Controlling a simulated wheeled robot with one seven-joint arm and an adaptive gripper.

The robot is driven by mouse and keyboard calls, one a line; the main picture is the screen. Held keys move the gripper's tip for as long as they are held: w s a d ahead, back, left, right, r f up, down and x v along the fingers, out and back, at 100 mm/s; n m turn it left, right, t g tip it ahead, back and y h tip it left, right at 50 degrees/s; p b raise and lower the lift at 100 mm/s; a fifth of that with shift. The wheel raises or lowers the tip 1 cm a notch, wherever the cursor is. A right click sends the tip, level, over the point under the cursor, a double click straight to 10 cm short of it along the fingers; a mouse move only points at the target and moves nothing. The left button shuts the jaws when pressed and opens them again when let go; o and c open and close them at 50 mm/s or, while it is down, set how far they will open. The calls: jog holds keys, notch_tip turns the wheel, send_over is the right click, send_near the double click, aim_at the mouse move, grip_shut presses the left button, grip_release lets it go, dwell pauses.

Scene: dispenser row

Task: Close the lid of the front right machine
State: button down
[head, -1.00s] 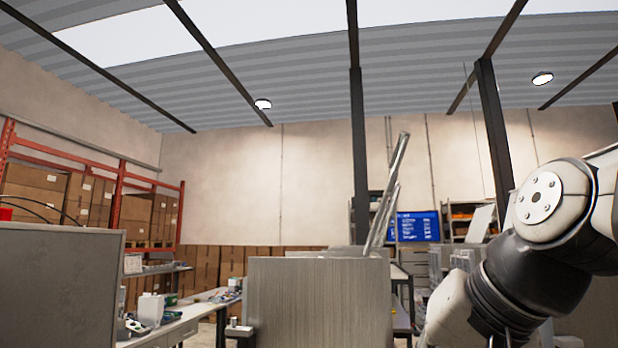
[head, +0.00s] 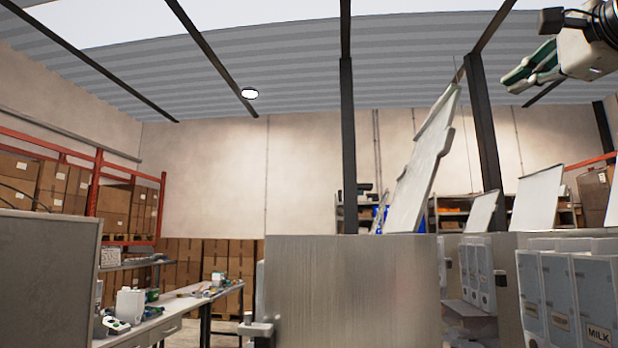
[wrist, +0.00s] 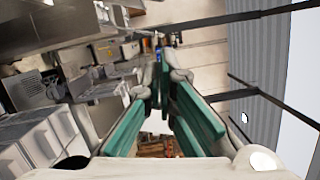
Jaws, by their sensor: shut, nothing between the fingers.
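The nearest machine in the middle of the head view is a brushed steel box (head: 352,290), with its pale lid (head: 424,165) standing up and tilted to the right. At the right, a grey-white dispenser machine (head: 570,295) bears a MILK label. More raised white lids stand behind it, one (head: 537,203) at the right and a smaller one (head: 481,212) left of it. I cannot tell for sure which is the front right machine's lid. My gripper (head: 507,83) is high at the upper right, above the lids and touching none; its green fingers (wrist: 160,62) are shut and empty.
A workbench (head: 175,318) with bottles and small items stands at the left, with a grey panel (head: 45,280) in front of it. Red racking (head: 130,178) holds boxes. A dark post (head: 490,140) rises behind the lids. The space above the machines is open.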

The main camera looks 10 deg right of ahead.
jog(key=w+a+r+p, duration=0.1)
jog(key=w+a+p, duration=0.1)
jog(key=w, duration=0.7)
jog(key=shift+w+a, duration=0.25)
jog(key=shift+a, duration=0.5)
